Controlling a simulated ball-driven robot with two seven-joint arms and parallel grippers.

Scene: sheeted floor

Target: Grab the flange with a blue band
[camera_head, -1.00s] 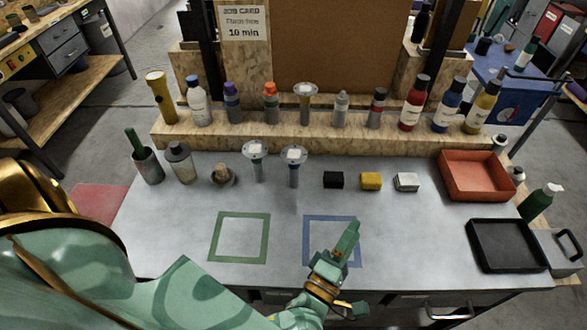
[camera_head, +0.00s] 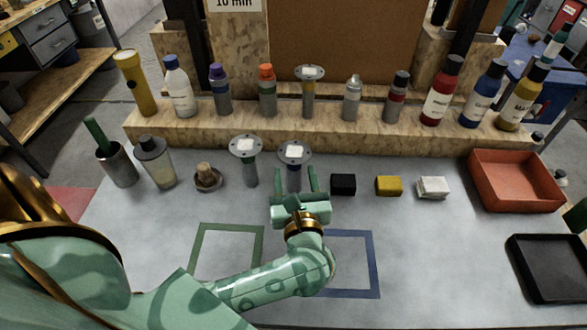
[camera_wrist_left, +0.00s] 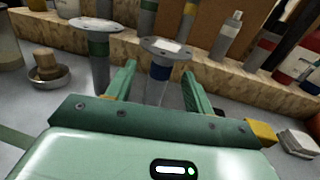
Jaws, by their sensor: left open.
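The flange with a blue band (camera_head: 294,153) stands upright on the grey table, its round plate with a pale label on top. In the left wrist view its blue band (camera_wrist_left: 160,71) shows between my finger tips. My left gripper (camera_head: 295,172) is open, with one finger to each side of the flange's stem; I cannot tell whether either touches it. A similar flange with a green band (camera_head: 247,147) stands just to the left, outside the fingers. It also shows in the left wrist view (camera_wrist_left: 97,45). My right gripper is not in view.
A third flange (camera_head: 309,75) stands on the wooden ledge (camera_head: 400,134) among several bottles. Black (camera_head: 343,184), yellow (camera_head: 388,186) and white (camera_head: 432,187) blocks lie to the right, before a red tray (camera_head: 515,183). A cork-topped dish (camera_head: 207,178) stands left. Green and blue squares mark the front.

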